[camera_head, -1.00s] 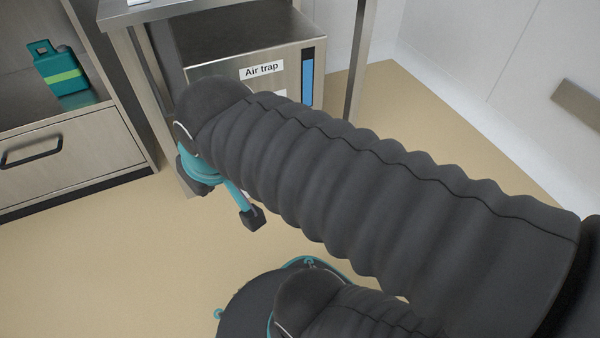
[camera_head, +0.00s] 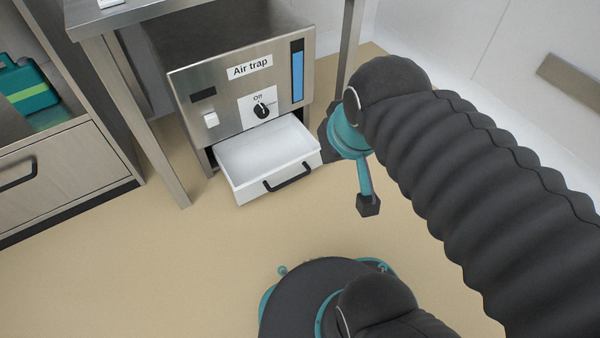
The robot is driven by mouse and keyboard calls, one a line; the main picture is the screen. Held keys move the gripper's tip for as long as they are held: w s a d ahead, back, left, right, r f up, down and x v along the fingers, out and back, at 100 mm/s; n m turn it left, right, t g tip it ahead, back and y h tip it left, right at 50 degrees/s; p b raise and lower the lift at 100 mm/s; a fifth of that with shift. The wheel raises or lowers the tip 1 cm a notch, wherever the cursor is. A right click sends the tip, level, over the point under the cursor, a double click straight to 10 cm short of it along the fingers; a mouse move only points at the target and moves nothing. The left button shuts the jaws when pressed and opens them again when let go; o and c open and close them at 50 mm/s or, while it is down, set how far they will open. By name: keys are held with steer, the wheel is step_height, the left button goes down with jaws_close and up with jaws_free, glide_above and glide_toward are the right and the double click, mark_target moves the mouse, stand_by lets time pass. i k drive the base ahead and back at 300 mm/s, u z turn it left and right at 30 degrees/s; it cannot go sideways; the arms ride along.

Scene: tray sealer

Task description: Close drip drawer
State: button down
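The drip drawer (camera_head: 288,178) is a white tray with a black handle, pulled out of the bottom of the steel "Air trap" unit (camera_head: 221,88). Its inside looks empty. My gripper (camera_head: 367,205) is to the right of the drawer, apart from the handle in the picture. One teal finger with a dark tip points down. The rest of the gripper is hidden behind the wrist, so its opening cannot be judged.
The unit stands under a steel table with a leg (camera_head: 154,150) left of the drawer. A cabinet (camera_head: 75,175) with a teal container (camera_head: 27,88) stands at the left. The tan floor before the drawer is clear.

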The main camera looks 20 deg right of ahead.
mark_target(272, 156)
steer(key=k, duration=1.3)
steer(key=u, duration=0.8)
steer(key=i, duration=1.3)
steer(key=z, duration=0.35)
